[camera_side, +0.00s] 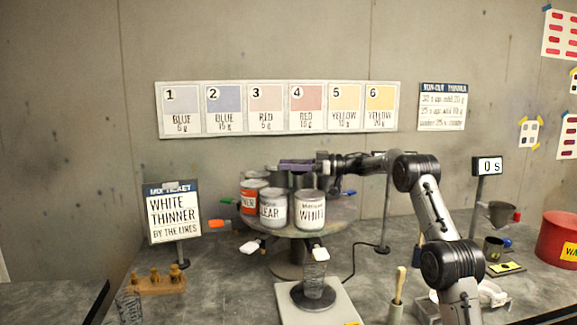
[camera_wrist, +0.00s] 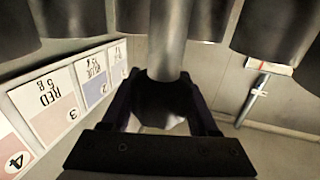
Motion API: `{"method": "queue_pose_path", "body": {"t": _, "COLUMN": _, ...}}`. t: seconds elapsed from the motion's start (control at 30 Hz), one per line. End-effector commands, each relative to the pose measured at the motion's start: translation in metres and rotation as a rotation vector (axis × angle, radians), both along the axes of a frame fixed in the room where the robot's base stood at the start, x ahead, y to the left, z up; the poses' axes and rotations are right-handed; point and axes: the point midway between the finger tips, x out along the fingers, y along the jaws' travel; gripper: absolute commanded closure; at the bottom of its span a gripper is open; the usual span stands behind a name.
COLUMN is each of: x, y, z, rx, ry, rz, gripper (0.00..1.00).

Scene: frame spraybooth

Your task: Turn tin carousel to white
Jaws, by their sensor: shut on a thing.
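The tin carousel (camera_side: 328,229) is a round grey turntable on a stand. A tin labelled WHITE (camera_side: 310,213) stands at its front right, a CLEAR tin (camera_side: 272,210) left of it, and an orange-labelled tin (camera_side: 249,200) farther left. Other tins behind are partly hidden. My gripper (camera_side: 297,165) reaches in from the right, level, above the tins. In the wrist view my gripper (camera_wrist: 165,80) is shut around a dark knob (camera_wrist: 165,98) by a grey central post (camera_wrist: 168,40). The side view hides this contact. The ticket (camera_side: 173,213) reads WHITE, THINNER, BY THE LINES.
Coloured tabs stick out around the carousel, including orange (camera_side: 216,223) and white (camera_side: 249,248). A clear cup (camera_side: 315,277) stands on a scale (camera_side: 338,312) in front.

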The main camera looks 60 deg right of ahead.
Motion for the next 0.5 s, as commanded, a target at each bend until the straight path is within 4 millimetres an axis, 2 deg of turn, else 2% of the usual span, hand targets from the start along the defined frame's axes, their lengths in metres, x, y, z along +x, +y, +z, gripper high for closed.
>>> {"method": "queue_pose_path", "body": {"t": 0.17, "x": 0.0003, "y": 0.0003, "z": 0.0019, "rx": 0.001, "ry": -0.005, "rz": -0.001, "gripper": 1.00}}
{"method": "queue_pose_path", "body": {"t": 0.2, "x": 0.0004, "y": 0.0003, "z": 0.0020, "rx": 0.001, "ry": -0.005, "rz": -0.001, "gripper": 0.38}}
{"method": "queue_pose_path", "body": {"t": 0.37, "x": 0.0004, "y": 0.0003, "z": 0.0017, "rx": 0.000, "ry": -0.004, "rz": -0.001, "gripper": 0.10}}
{"method": "queue_pose_path", "body": {"t": 0.5, "x": 0.0003, "y": 0.0002, "z": 0.0012, "rx": 0.000, "ry": -0.004, "rz": -0.001, "gripper": 0.10}}
